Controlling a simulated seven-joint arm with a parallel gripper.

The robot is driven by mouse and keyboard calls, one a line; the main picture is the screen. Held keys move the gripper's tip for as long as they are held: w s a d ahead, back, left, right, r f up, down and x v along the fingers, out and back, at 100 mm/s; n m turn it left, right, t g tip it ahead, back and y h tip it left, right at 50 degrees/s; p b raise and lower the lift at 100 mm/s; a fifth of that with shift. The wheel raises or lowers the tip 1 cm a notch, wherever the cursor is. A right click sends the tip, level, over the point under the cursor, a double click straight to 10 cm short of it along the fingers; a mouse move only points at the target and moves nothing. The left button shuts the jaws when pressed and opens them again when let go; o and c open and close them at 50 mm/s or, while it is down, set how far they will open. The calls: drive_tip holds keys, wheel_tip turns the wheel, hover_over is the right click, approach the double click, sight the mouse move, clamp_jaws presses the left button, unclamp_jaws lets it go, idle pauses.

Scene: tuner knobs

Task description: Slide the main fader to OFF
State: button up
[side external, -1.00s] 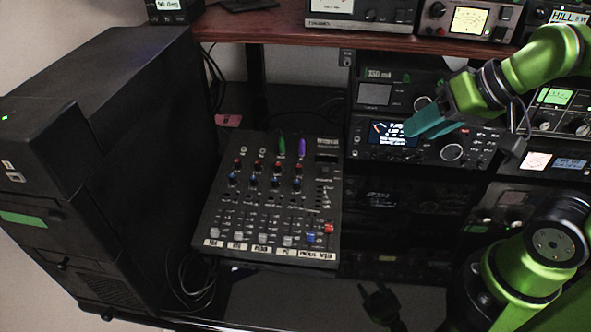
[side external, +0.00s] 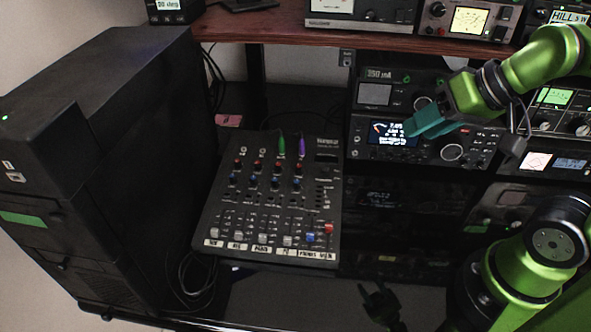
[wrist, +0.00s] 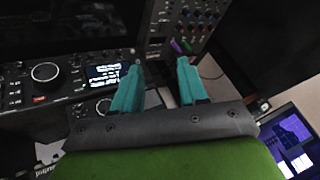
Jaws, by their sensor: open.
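The mixer (side external: 268,200) lies at centre in the side view, with a row of faders along its front edge. The red fader cap (side external: 328,229) is at the far right of that row, beside a blue cap (side external: 309,237); grey caps sit further left. I cannot read which one is the main fader. My gripper (side external: 408,130) is up and to the right of the mixer, in front of the radio's lit display, touching nothing that I can see. In the wrist view my gripper (wrist: 158,72) shows two teal fingers apart with nothing between them. Part of the mixer (wrist: 185,25) shows beyond them.
A radio (side external: 425,140) with a lit screen and knobs stands right of the mixer. A black computer tower (side external: 110,150) is on the left. A wooden shelf (side external: 290,35) with instruments spans above. Space directly above the mixer looks clear.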

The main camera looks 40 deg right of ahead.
drive_tip(key=shift+a, duration=0.1)
drive_tip(key=shift+c, duration=1.3)
drive_tip(key=a+n, duration=0.1)
drive_tip(key=w+a+f+n+g, duration=0.1)
drive_tip(key=w+a+n+g, duration=0.1)
drive_tip(key=shift+a+f, duration=0.35)
drive_tip(key=shift+f, duration=0.05)
drive_tip(key=shift+c, duration=0.2)
drive_tip(key=n+g+h, duration=0.2)
drive_tip(key=n+g, duration=0.3)
drive_tip(key=n, duration=2.3)
hover_over(329, 227)
drive_tip(key=f, duration=0.1)
wheel_tip(329, 227, down, 17)
drive_tip(key=shift+f, duration=0.1)
clamp_jaws()
